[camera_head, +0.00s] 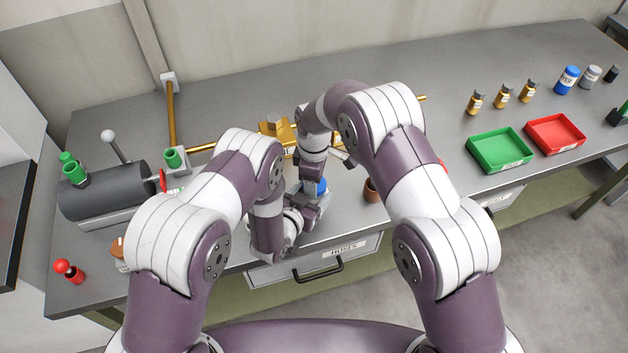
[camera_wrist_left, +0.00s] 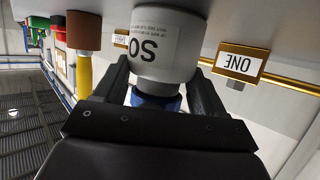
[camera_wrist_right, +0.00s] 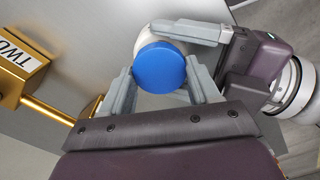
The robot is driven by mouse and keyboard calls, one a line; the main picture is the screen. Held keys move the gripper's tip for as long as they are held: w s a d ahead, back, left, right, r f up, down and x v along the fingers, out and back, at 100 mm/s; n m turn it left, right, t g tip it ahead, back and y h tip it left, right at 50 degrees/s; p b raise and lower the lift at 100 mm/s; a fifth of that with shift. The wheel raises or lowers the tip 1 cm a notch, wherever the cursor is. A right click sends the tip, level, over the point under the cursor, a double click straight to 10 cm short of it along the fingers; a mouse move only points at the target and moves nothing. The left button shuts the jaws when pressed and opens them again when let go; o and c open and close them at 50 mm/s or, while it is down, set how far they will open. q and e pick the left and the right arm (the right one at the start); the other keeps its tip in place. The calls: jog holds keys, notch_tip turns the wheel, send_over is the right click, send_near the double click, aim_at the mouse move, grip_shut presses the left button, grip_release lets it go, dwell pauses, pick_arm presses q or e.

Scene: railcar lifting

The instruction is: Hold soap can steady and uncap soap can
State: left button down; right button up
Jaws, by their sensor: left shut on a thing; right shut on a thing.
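The soap can is white with a black-lettered label and shows upside down in the left wrist view (camera_wrist_left: 168,45). My left gripper (camera_wrist_left: 163,82) is shut on the can from the side, one finger on each side of it. The blue cap (camera_wrist_right: 160,67) is on top of the can, seen from above in the right wrist view. My right gripper (camera_wrist_right: 160,84) is shut on the cap, with a finger on either side. In the head view only a bit of the blue cap (camera_head: 321,187) shows; the arms and grippers hide most of the can.
A brass block labelled TWO (camera_wrist_right: 20,68) and a brass rail are close by. A brown cup (camera_head: 372,190) stands right of the grippers. A green tray (camera_head: 499,150) and red tray (camera_head: 555,134) are farther right. A dark cylindrical tank (camera_head: 105,188) is at left.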

jog(key=shift+r, duration=0.4)
jog(key=shift+r, duration=2.05)
pick_arm(q)
grip_release()
jog(key=shift+s, duration=0.1)
pick_arm(e)
jog(key=shift+f, duration=0.1)
